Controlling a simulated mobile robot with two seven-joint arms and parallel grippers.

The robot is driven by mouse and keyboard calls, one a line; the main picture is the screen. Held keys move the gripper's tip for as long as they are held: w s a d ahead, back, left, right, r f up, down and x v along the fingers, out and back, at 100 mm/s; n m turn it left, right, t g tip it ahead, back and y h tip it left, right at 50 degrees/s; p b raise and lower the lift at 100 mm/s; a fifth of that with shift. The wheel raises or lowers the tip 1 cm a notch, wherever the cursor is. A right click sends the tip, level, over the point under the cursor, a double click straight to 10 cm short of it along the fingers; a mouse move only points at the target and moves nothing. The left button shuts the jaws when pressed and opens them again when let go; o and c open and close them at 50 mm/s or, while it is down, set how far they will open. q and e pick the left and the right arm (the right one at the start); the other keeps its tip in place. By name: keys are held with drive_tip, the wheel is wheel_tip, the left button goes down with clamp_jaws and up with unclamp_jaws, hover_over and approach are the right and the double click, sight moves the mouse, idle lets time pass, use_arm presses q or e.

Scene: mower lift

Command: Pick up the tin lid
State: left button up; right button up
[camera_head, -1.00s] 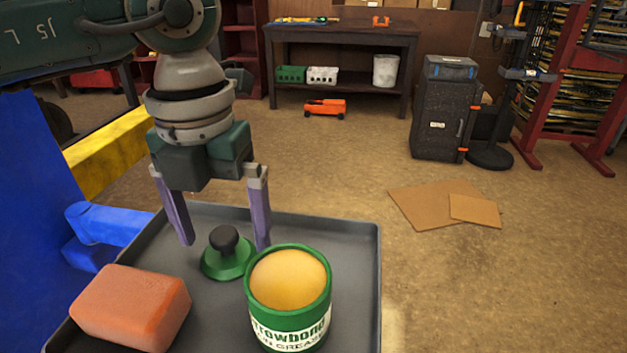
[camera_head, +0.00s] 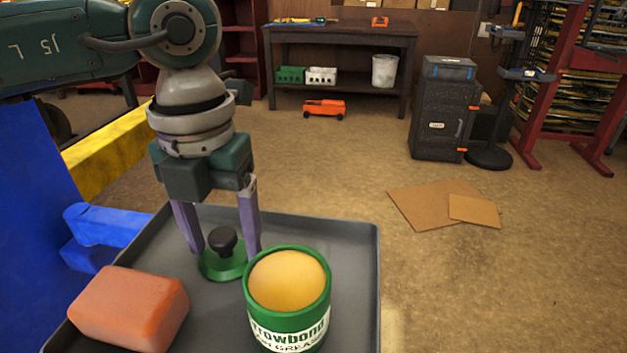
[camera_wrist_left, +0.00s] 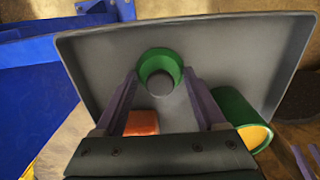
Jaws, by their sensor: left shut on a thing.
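The tin lid (camera_head: 224,265) is a green disc with a black knob, lying on the grey tray (camera_head: 350,240). It also shows in the left wrist view (camera_wrist_left: 160,63), between the fingertips. My left gripper (camera_head: 227,250) points down with its two purple fingers at opposite sides of the lid and is shut on it. The lid still appears to rest on the tray. The open grease tin (camera_head: 288,282), green with a white label and yellow grease, stands just right of and in front of the lid. My right gripper is not in view.
An orange-red block (camera_head: 130,308) lies on the tray at front left. A blue structure (camera_head: 35,200) and a yellow beam (camera_head: 110,150) stand left of the tray. The tray's back right area is bare. Cardboard sheets (camera_head: 430,205) lie on the floor beyond.

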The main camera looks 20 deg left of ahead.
use_arm(q)
drive_tip(key=shift+c, duration=0.5)
